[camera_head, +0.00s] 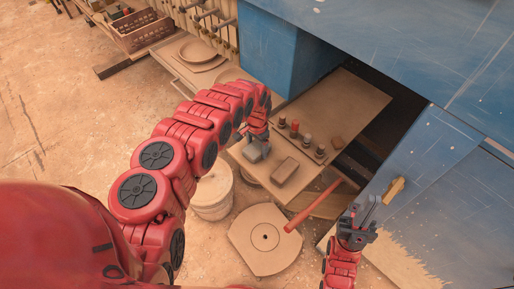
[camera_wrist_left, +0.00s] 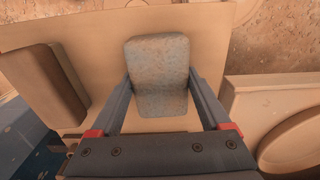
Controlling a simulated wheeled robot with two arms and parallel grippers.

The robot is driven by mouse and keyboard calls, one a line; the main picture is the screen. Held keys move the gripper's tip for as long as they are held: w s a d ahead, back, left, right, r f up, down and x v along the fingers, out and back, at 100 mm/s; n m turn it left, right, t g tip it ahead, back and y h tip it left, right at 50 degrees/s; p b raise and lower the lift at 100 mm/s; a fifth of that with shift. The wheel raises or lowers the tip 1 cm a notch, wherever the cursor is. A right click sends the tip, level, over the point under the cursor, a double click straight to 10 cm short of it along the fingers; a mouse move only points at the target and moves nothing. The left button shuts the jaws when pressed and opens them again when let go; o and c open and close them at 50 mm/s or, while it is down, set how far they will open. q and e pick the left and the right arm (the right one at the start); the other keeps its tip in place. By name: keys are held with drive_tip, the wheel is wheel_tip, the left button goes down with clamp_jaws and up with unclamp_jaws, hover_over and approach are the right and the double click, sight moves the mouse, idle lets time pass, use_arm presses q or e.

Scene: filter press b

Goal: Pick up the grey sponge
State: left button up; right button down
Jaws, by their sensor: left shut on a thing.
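The grey sponge (camera_wrist_left: 158,72) is a speckled grey block with rounded corners. In the left wrist view it sits between the two fingers of my left gripper (camera_wrist_left: 160,88), which is shut on its sides. In the head view the sponge (camera_head: 252,153) shows under my left gripper (camera_head: 257,138), over the near left part of the tan board (camera_head: 347,102). I cannot tell whether it touches the board. My right gripper (camera_head: 362,212) is at the lower right, with its fingers apart and nothing visible between them.
A brown block (camera_head: 285,170) lies right of the sponge; it also shows in the left wrist view (camera_wrist_left: 42,85). Several small bottles (camera_head: 307,141) stand behind it. A red bar (camera_head: 312,205) and a round-cornered plate (camera_head: 264,238) are nearer. A bucket (camera_head: 212,192) stands left of the board.

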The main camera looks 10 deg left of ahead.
sight(257, 146)
use_arm(q)
drive_tip(key=shift+r+b, duration=0.85)
drive_tip(key=shift+r, duration=4.1)
